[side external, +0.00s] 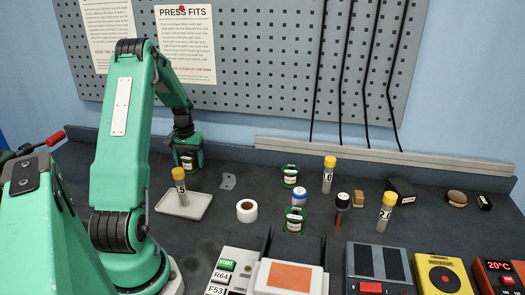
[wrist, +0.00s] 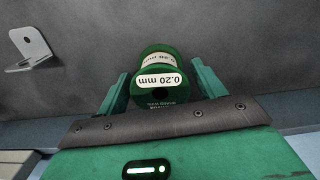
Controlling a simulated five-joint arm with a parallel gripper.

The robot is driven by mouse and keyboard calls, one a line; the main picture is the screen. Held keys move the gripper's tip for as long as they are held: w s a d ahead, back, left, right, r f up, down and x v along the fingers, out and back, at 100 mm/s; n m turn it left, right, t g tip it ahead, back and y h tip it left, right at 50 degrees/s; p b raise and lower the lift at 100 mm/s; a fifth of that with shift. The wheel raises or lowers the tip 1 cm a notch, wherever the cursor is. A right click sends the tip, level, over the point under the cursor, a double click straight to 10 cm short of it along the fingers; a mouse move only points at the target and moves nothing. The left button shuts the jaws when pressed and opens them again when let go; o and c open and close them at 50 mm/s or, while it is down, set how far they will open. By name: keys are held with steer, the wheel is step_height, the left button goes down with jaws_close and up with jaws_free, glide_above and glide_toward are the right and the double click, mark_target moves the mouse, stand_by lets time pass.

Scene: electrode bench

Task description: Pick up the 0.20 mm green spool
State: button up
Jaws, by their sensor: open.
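The green spool labelled 0.20 mm (wrist: 158,60) lies between the two jaws of my gripper (wrist: 160,82) in the wrist view. The jaws are open, one on each side of the spool, with a gap showing beside it. In the side external view my gripper (side external: 188,155) is low over the back left of the bench, and a white label of the spool (side external: 187,164) shows there; the rest is mostly hidden by the gripper. Two other green spools, one behind (side external: 290,176) and one in front (side external: 294,220), stand near mid-bench; their labels are too small to read.
A metal bracket (wrist: 28,48) lies near the spool, also seen in the side view (side external: 228,181). A tray (side external: 198,207) with a yellow-capped vial (side external: 180,184) is in front of my gripper. A white tape roll (side external: 247,211) is to the right. The pegboard wall (side external: 270,60) rises behind.

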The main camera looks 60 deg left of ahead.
mark_target(190, 156)
steer(key=shift+c, duration=0.2)
steer(key=c, duration=1.2)
steer(key=shift+r, duration=0.1)
steer(key=shift+a+r, duration=0.1)
steer(key=shift+r, duration=0.65)
steer(key=r, duration=0.3)
steer(key=shift+w+d, duration=0.25)
steer(key=shift+d, duration=0.15)
steer(key=w+d+r, duration=0.1)
steer(key=d+r, duration=0.1)
steer(key=d, duration=0.1)
steer(key=w+d+r, duration=0.2)
steer(key=d, duration=0.1)
steer(key=w+d+r, duration=0.1)
steer(key=d+r, duration=0.1)
steer(key=d, duration=0.1)
steer(key=shift+w+d+r, duration=0.2)
steer(key=shift+w+d, duration=0.1)
steer(key=shift+d, duration=0.1)
